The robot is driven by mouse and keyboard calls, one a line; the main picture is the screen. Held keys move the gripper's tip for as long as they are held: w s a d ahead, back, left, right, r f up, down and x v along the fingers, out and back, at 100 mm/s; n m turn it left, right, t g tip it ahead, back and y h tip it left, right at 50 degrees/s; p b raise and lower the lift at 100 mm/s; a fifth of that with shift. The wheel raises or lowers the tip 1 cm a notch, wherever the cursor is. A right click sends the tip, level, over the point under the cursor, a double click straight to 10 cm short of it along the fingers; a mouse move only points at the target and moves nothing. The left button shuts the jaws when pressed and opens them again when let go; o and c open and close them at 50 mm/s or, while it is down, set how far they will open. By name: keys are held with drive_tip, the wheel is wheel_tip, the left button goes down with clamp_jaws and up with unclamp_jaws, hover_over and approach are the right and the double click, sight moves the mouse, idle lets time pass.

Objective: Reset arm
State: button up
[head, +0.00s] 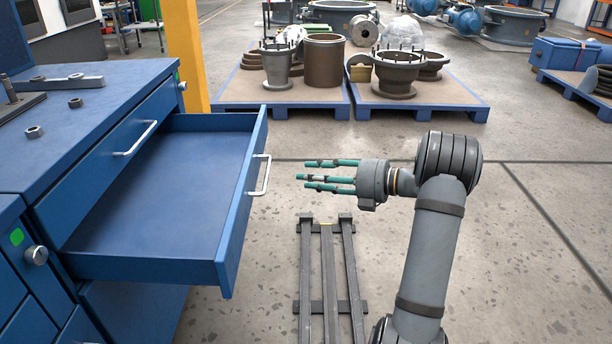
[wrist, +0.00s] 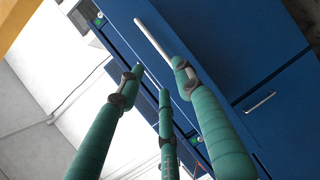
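My gripper (head: 303,177) has three teal fingers with dark joints. In the head view they point left and are spread apart, with nothing between them. The gripper is to the right of the open drawer (head: 165,185), with a visible gap to its pale handle (head: 262,175). The drawer is pulled well out of the blue cabinet and looks empty. In the wrist view my gripper (wrist: 160,75) faces blue cabinet fronts, and a pale handle (wrist: 152,38) appears beside the right fingertip. I cannot tell any contact there.
The blue cabinet (head: 95,115) fills the left, with several nuts and metal parts on top. A closed drawer has a handle (head: 136,138). My rail (head: 328,285) runs along the floor. Pallets (head: 280,100) with valve parts stand behind. The floor right of my arm is clear.

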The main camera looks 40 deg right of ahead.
sight(267, 172)
drive_tip(key=shift+w, duration=0.1)
drive_tip(key=x, duration=1.2)
drive_tip(key=shift+a, duration=0.1)
drive_tip(key=shift+w+a, duration=0.15)
